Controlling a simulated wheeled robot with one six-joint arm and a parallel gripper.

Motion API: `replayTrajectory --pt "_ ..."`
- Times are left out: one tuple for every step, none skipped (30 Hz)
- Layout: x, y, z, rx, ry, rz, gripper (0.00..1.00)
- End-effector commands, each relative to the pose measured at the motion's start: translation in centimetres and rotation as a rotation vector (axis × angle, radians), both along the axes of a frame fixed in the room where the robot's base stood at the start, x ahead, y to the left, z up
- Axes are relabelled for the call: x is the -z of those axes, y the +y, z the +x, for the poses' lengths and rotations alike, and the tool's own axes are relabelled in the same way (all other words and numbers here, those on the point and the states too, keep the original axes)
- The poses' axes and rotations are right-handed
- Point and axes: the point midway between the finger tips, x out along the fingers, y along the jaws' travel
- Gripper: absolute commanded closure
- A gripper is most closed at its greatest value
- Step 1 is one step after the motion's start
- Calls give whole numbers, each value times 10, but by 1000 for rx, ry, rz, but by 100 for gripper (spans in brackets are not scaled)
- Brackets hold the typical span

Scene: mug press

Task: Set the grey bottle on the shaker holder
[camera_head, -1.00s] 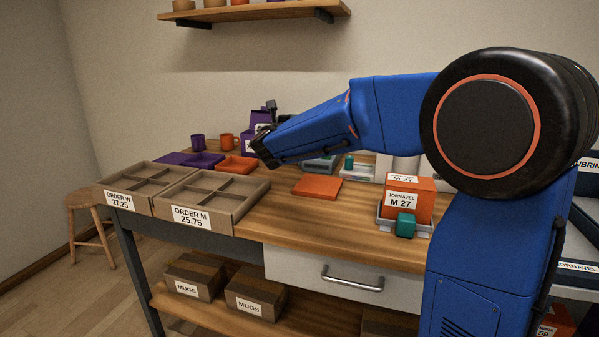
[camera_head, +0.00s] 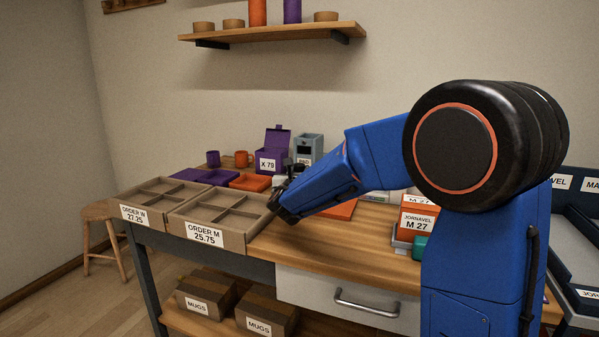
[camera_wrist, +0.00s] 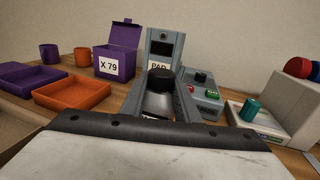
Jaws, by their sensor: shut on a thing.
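My gripper (camera_head: 281,196) is above the table beside the front right of the right order tray in the head view. In the wrist view it is shut on what appears to be the grey bottle (camera_wrist: 158,103), whose black cap (camera_wrist: 160,79) shows between the two fingers. The bottle's lower part is hidden by my gripper. I cannot tell for sure which thing is the shaker holder; round tan holders (camera_head: 233,23) stand on the wall shelf (camera_head: 270,34), two bearing an orange and a purple bottle.
A grey machine marked PAD (camera_wrist: 165,42) and a red-and-green button box (camera_wrist: 200,92) stand beyond my gripper. A purple X 79 box (camera_wrist: 117,50), purple and orange trays (camera_wrist: 72,94) and mugs are left. A teal item (camera_wrist: 250,110) is right. Order trays (camera_head: 204,234) line the front.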

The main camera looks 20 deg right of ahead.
Motion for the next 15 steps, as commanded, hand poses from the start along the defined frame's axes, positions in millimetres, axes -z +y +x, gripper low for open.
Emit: replayTrajectory --pt "-1 0 0 0 -2 0 100" --pt "-2 0 0 0 -2 0 100" --pt "-2 0 0 0 -2 0 100" --pt "-2 0 0 0 -2 0 100" --pt "-2 0 0 0 -2 0 100" --pt "-1 0 0 0 -2 -1 100" --pt "0 0 0 0 -2 -1 100" --pt "0 0 0 0 -2 -1 100" --pt "1 0 0 0 -2 -1 100" --pt "2 0 0 0 -1 0 65" --pt "2 0 0 0 -1 0 57" --pt "2 0 0 0 -1 0 53" --pt "2 0 0 0 -1 0 53" --pt "2 0 0 0 -1 0 53" --pt "1 0 0 0 -1 0 53"
